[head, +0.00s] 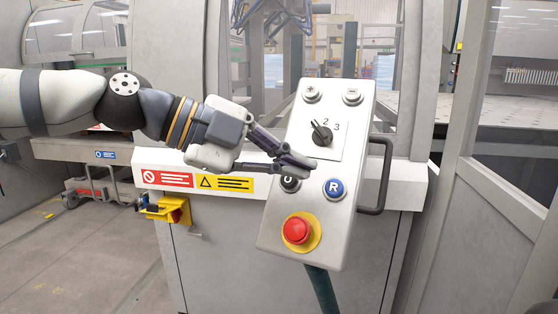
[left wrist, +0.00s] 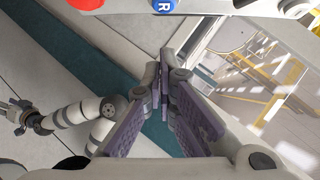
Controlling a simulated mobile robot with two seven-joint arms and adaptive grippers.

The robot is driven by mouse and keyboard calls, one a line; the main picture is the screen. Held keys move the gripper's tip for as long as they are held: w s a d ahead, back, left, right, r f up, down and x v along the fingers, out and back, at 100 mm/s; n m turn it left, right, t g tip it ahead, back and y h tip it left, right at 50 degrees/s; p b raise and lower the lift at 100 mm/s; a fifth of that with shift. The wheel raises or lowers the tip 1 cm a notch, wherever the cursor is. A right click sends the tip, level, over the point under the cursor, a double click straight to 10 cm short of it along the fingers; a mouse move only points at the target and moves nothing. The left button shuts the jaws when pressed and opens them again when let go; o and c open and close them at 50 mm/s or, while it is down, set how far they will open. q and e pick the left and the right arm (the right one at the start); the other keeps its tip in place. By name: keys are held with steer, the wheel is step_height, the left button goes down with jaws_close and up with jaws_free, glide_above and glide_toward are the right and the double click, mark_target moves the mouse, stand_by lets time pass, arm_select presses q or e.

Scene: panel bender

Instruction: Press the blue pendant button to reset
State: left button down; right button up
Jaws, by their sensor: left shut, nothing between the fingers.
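The blue button (head: 335,188), marked R, sits on the right of the grey control pendant (head: 327,255). It also shows at the top edge of the left wrist view (left wrist: 163,5). My left gripper (head: 308,166) is shut and empty. In the head view its fingertips are up and left of the blue button, in front of the pendant face; I cannot tell if they touch it. They partly cover the black button (head: 290,184). The fingers also show in the left wrist view (left wrist: 161,85). Another arm of mine shows small there, its end too small to read.
A red emergency stop (head: 296,230) on a yellow ring is below the blue button. A rotary selector (head: 322,133) and two pale buttons are higher up. A dark handle (head: 385,175) sticks out on the pendant's right. The machine cabinet (head: 220,260) stands behind.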

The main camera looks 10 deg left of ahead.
mark_target(334, 188)
arm_select(q)
steer(key=w+d+f, duration=0.4)
steer(key=shift+w+d+f, duration=0.1)
steer(key=shift+w+d, duration=0.05)
steer(key=shift+d, duration=0.1)
steer(key=shift+w+d+f, duration=0.1)
steer(key=shift+w+f, duration=0.1)
steer(key=shift+w, duration=0.15)
arm_select(e)
steer(key=shift+s+f, duration=0.2)
steer(key=shift+f, duration=0.05)
